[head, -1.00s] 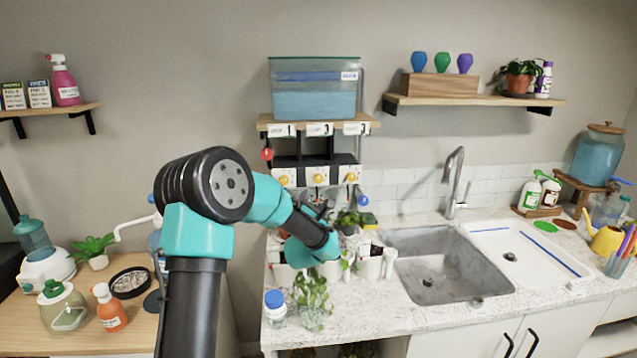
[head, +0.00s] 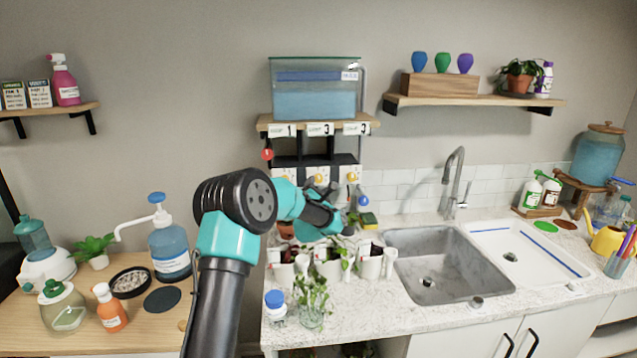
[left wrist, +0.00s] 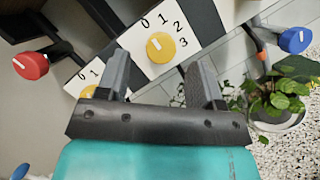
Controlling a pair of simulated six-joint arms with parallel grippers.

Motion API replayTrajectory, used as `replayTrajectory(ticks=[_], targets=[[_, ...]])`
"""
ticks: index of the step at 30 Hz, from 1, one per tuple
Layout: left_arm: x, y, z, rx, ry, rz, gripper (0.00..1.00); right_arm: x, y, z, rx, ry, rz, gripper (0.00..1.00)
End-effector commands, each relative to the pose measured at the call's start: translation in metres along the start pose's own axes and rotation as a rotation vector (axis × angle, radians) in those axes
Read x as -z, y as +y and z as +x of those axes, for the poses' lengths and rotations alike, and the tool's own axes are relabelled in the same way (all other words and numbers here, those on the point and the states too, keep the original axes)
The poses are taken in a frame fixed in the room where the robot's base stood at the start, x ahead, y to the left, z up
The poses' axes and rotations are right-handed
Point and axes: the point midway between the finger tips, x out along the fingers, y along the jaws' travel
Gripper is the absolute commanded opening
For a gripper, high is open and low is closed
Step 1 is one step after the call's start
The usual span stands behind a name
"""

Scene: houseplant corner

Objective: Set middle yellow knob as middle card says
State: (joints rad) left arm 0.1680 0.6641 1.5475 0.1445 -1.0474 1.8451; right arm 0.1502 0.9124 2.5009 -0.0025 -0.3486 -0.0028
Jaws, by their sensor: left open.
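The middle yellow knob (left wrist: 160,47) sits on a white dial plate (left wrist: 178,62) numbered 0 to 3, with a short pale mark on its face toward the upper left. In the head view this knob (head: 319,179) is just past my left gripper (head: 328,192). In the left wrist view the open, empty fingers (left wrist: 163,62) point at the knob, one to each side; contact cannot be told. The middle card (head: 320,129) hangs below the tank shelf; its small print is hard to read. My right gripper is not in view.
A red knob (left wrist: 31,65) and a blue knob (left wrist: 295,40) flank the dials. Another yellow knob (head: 352,177) is at the right dial. Potted plants (left wrist: 285,95) stand below, close to the gripper. The blue tank (head: 315,90) is above.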

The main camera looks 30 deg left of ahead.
Motion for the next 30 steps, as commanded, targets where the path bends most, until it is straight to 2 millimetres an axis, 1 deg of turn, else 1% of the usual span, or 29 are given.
replayTrajectory(ticks=[3, 9, 13, 21, 23, 30], targets=[[0.002, -0.002, 0.016, -0.002, -0.001, 0.0, 0.61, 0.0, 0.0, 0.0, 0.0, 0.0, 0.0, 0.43], [0.001, -0.001, 0.033, -0.002, -0.001, 0.0, 0.61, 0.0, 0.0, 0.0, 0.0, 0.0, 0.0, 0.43], [0.002, -0.002, 0.038, 0.0, -0.001, 0.0, 0.61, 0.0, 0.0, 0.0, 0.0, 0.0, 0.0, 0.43], [0.001, -0.002, 0.038, 0.0, 0.0, 0.0, 0.61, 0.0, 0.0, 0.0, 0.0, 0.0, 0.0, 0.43], [0.001, -0.002, 0.038, 0.0, -0.001, 0.0, 0.56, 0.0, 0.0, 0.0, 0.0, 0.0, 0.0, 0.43], [0.001, -0.002, 0.038, 0.0, -0.001, 0.0, 0.33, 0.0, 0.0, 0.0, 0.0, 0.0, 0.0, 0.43]])
